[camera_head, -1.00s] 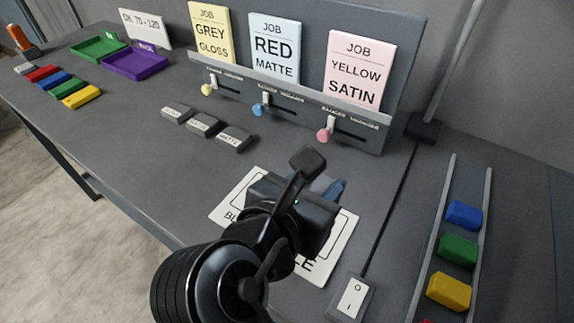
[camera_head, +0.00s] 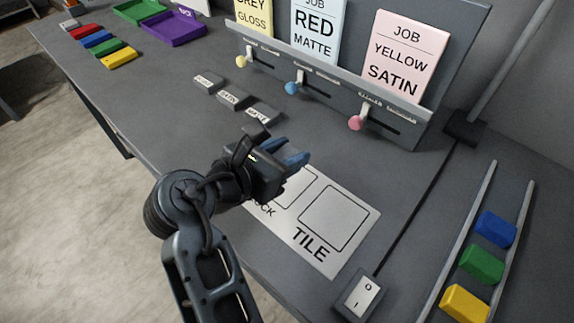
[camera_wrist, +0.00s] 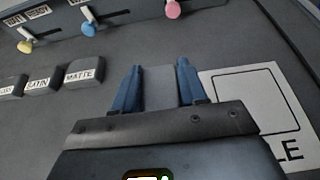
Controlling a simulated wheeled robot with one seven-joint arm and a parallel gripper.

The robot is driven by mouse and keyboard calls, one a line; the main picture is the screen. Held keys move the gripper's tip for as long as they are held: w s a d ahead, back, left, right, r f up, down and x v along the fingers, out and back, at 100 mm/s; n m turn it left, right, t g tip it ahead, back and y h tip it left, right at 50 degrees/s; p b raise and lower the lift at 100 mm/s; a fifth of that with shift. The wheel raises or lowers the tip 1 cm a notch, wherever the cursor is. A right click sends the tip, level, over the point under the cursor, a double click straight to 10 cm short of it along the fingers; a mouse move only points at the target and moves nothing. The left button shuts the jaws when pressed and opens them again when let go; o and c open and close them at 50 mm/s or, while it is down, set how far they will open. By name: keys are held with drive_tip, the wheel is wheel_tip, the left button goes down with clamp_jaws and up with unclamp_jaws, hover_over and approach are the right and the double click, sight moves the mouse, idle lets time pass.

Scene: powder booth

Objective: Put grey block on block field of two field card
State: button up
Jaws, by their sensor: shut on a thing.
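My gripper (camera_head: 289,157) is at the far left edge of the white two field card (camera_head: 351,258). Its blue fingers are shut on a grey block (camera_wrist: 158,88), which shows between them in the wrist view. The block's height above the table is hard to tell. The card has two outlined fields. The tile field (camera_head: 334,217) is bare and fully visible. The block field (camera_head: 285,196) is to its left, partly hidden by my gripper, as is part of its "BLOCK" label. In the wrist view the card (camera_wrist: 265,90) lies right of the fingers.
Grey tiles, including SATIN (camera_head: 232,98) and MATTE (camera_head: 263,113), lie beyond my gripper. A job card rack with sliders (camera_head: 355,122) stands behind. A switch box (camera_head: 358,296) is near the card's right corner. A rail (camera_head: 427,296) with coloured blocks is at the right.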

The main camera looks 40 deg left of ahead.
drive_tip(key=shift+f, duration=2)
drive_tip(key=o, duration=1)
drive_tip(key=shift+o, duration=0.2)
drive_tip(key=v, duration=1.2)
